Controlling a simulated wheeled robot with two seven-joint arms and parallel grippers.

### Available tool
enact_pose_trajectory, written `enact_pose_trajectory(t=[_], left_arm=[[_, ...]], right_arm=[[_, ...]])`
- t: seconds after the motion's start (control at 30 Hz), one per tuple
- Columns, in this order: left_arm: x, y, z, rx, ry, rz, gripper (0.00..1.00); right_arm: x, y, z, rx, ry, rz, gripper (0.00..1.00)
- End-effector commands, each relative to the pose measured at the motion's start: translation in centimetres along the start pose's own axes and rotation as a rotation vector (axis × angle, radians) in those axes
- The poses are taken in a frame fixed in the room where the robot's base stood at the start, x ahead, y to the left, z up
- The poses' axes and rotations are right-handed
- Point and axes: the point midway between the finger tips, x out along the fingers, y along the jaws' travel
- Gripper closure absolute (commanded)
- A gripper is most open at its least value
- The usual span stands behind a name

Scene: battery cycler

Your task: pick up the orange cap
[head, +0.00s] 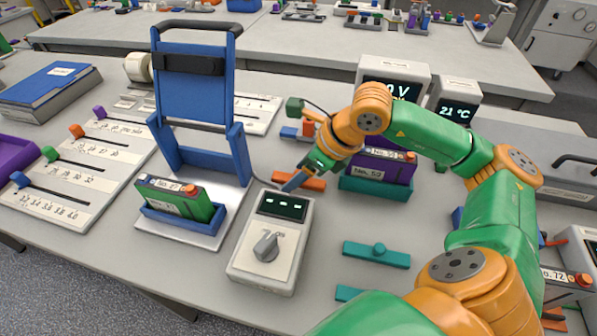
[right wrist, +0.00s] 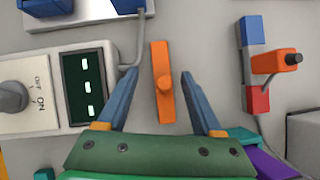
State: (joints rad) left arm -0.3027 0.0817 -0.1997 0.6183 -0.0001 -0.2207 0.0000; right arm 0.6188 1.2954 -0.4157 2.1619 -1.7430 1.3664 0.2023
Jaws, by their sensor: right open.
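The orange cap (head: 313,184) is a flat bar with a small round knob. It lies on the table behind the grey meter with the dial. In the right wrist view the orange cap (right wrist: 161,70) runs lengthwise between the two blue fingers. My right gripper (head: 292,184) is open over the cap, and its fingers partly hide it in the head view. In the right wrist view my right gripper (right wrist: 157,76) has a finger on each side of the bar, with a gap on both sides. My left gripper is not in view.
The dial meter (head: 272,240) stands in front of the cap. A blue stand (head: 195,90) holding a green battery (head: 176,197) is at left. A purple battery (head: 385,167) in a teal holder is at right. A teal cap (head: 376,254) lies front right.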

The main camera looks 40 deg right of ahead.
Motion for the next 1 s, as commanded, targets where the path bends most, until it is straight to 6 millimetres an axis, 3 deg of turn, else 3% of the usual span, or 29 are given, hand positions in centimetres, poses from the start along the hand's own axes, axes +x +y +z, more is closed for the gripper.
enact_pose_trajectory(t=[0.23,0.4,0.5,0.83,1.0], left_arm=[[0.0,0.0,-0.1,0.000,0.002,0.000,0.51],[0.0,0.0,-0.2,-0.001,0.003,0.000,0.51],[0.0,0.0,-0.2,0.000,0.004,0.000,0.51],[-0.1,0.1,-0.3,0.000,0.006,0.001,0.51],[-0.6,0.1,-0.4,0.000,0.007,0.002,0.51]], right_arm=[[0.5,0.0,-0.1,0.000,0.000,-0.001,0.32],[0.5,0.0,-0.1,0.000,0.000,-0.001,0.78],[0.5,0.0,-0.1,0.000,0.000,-0.001,1.00],[0.3,0.0,0.1,0.000,-0.001,-0.001,1.00],[-1.9,-0.1,1.5,-0.001,-0.007,-0.002,1.00]])
